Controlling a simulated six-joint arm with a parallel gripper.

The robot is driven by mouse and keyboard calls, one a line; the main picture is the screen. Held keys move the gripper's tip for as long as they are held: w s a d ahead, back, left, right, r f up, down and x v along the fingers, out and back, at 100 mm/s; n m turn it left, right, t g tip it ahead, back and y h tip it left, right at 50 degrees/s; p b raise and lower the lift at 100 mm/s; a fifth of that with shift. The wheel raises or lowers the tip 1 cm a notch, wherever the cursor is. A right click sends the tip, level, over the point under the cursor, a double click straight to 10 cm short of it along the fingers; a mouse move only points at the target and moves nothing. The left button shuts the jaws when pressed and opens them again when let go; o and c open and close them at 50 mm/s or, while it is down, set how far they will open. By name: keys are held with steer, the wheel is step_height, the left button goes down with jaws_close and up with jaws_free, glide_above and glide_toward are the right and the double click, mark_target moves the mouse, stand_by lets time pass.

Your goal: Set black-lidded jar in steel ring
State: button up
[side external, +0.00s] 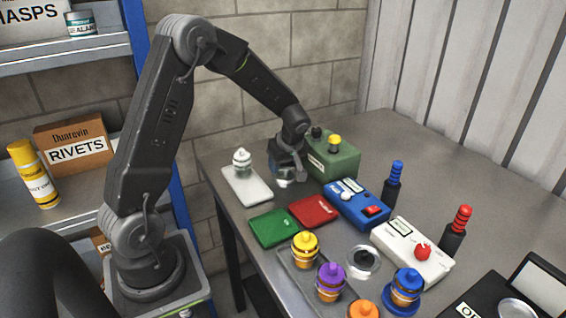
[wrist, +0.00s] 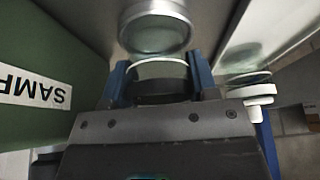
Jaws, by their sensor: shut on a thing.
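My gripper (side external: 286,170) is low over the far left part of the table, in front of the green box. In the wrist view its two blue fingers (wrist: 160,78) are shut on the black-lidded jar (wrist: 160,92). The dark lid faces the camera between the fingers, with a pale round rim beyond it. The steel ring (wrist: 154,32) shows just past the jar's far end, round with a grey-green middle. In the side view a silvery part of it (side external: 285,183) shows under the gripper, which mostly hides the jar. I cannot tell whether jar and ring touch.
The green box (side external: 340,165) stands close beside my gripper. A white-lidded jar (side external: 241,166) stands on a pale plate (side external: 250,195) on the other side. Green (side external: 274,229) and red (side external: 314,211) pads, a blue switch box (side external: 360,208) and several coloured jars lie nearer the camera.

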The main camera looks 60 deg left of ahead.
steer(key=o, duration=1.4)
steer(key=shift+r, duration=0.1)
step_height(320, 180, up, 8)
stand_by(0.4)
